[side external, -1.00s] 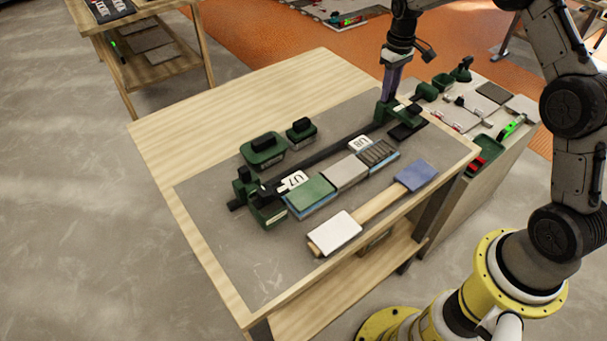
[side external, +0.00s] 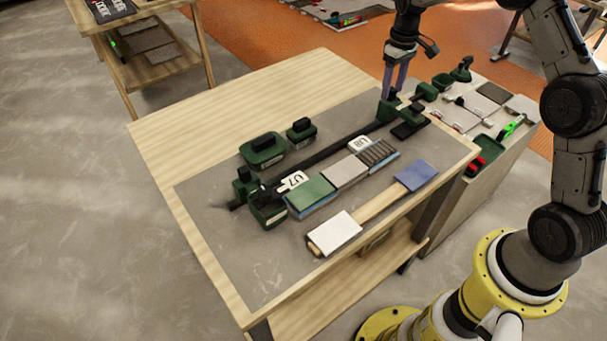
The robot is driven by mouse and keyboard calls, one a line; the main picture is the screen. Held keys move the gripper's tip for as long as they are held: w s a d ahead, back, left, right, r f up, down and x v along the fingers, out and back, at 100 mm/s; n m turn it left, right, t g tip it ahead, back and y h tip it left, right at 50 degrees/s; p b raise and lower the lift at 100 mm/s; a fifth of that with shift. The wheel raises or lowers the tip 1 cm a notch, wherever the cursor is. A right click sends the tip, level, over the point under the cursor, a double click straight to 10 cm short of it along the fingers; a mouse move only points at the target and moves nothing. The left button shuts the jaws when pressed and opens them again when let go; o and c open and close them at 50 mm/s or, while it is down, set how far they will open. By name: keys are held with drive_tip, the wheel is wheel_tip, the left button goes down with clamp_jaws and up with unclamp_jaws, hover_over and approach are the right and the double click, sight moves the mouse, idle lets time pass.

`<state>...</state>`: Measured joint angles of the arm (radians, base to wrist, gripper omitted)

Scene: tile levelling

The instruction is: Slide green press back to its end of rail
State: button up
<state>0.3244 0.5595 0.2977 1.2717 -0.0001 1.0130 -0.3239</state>
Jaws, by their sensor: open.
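The green press (side external: 387,109) sits at the far right end of the black rail (side external: 330,150), on the grey table top. My gripper (side external: 394,90) is directly above it with its two purple fingers spread apart. The fingertips are low at the top of the press, and I cannot tell whether they touch it. Another green block with black parts (side external: 268,212) stands at the left end of the rail. Between the two ends lies a row with a green tile (side external: 311,194), a grey tile (side external: 345,172) and a ribbed dark tile (side external: 378,153).
A wooden strip (side external: 377,206) with a white pad (side external: 334,232) and a blue pad (side external: 416,175) lies in front. A side bench with a green tray (side external: 485,155) adjoins at right. The table's left wooden part (side external: 230,115) is clear.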

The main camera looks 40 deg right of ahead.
drive_tip(key=shift+r, duration=3.2)
